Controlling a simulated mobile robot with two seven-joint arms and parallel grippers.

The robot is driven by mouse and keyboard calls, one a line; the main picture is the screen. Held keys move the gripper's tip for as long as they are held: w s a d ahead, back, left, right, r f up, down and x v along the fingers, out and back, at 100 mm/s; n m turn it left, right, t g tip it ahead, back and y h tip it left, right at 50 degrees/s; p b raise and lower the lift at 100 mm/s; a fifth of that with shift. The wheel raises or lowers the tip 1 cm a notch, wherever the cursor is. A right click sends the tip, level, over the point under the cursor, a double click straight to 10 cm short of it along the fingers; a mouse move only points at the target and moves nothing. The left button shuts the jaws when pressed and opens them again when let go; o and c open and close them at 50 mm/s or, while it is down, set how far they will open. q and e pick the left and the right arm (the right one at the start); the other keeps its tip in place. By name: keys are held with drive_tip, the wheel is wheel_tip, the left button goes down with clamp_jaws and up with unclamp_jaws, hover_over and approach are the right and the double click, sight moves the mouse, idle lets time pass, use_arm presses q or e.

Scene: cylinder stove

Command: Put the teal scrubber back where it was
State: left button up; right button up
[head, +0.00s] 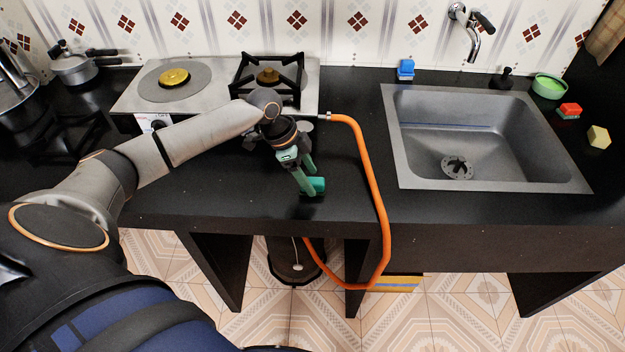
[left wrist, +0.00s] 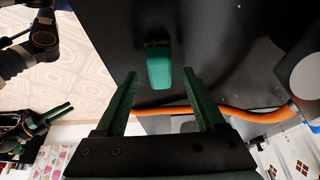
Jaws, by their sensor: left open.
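The teal scrubber (head: 315,186) is on the black countertop, left of the sink and near the front edge. In the left wrist view the scrubber (left wrist: 159,70) shows ahead of the fingers, roughly centred between them. My left gripper (head: 306,182) points down at the scrubber in the head view, and its fingers partly overlap it there. In the left wrist view its two green fingers (left wrist: 161,80) are spread with nothing held between them. My right gripper (left wrist: 52,115) shows small and dark at the left of the left wrist view; its jaw state is unclear.
The sink (head: 395,130) is right of the scrubber. A blue sponge (head: 405,68), a green bowl (head: 549,86), a red-teal sponge (head: 569,111) and a yellow sponge (head: 598,137) stand around it. An orange hose (head: 372,180) runs between scrubber and sink. The stove (head: 215,84) is behind.

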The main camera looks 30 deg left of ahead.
use_arm(q)
drive_tip(key=v, duration=0.9)
drive_tip(key=shift+s+r, duration=0.15)
drive_tip(key=shift+r, duration=0.25)
